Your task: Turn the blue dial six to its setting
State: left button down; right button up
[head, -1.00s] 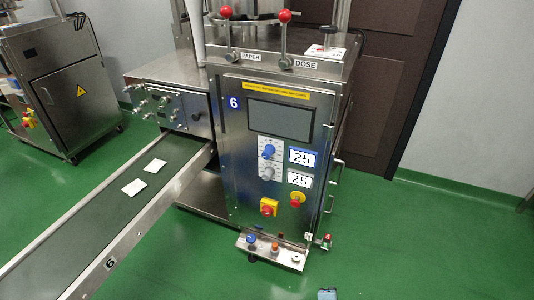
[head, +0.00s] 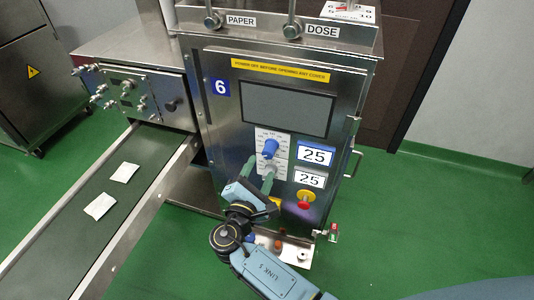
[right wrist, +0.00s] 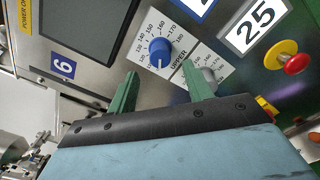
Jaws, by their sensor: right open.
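The blue dial (head: 270,148) sits on a white scale plate on the front of machine 6, below the dark screen. In the right wrist view the blue dial (right wrist: 160,52) shows its numbered scale and the word UPPER; a white line on the knob points toward the low numbers. My right gripper (head: 260,179) is open, its green fingers just below the blue dial in the head view. In the right wrist view the gripper (right wrist: 163,88) has its fingers apart, with the dial ahead of the gap, not between them. My left gripper is not in view.
A grey dial (right wrist: 207,75) sits beside the blue one, near the right finger. Signs reading 25, one blue-framed (head: 316,155), and a red-and-yellow emergency button (head: 305,198) are to the right. A conveyor (head: 120,190) with two teabags runs at the left.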

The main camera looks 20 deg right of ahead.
aim_at(266, 156)
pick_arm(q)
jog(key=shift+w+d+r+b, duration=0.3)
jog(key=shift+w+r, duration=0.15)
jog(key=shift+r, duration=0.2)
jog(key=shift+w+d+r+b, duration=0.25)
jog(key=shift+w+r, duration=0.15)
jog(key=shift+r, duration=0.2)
pick_arm(e)
jog(key=x, duration=0.7)
jog(key=c, duration=1)
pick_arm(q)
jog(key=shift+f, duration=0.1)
pick_arm(e)
jog(key=shift+f, duration=0.1)
jog(key=m+b, duration=0.2)
jog(key=m, duration=0.1)
jog(key=shift+b, duration=0.3)
jog(key=m+b, duration=0.2)
jog(key=shift+m, duration=0.3)
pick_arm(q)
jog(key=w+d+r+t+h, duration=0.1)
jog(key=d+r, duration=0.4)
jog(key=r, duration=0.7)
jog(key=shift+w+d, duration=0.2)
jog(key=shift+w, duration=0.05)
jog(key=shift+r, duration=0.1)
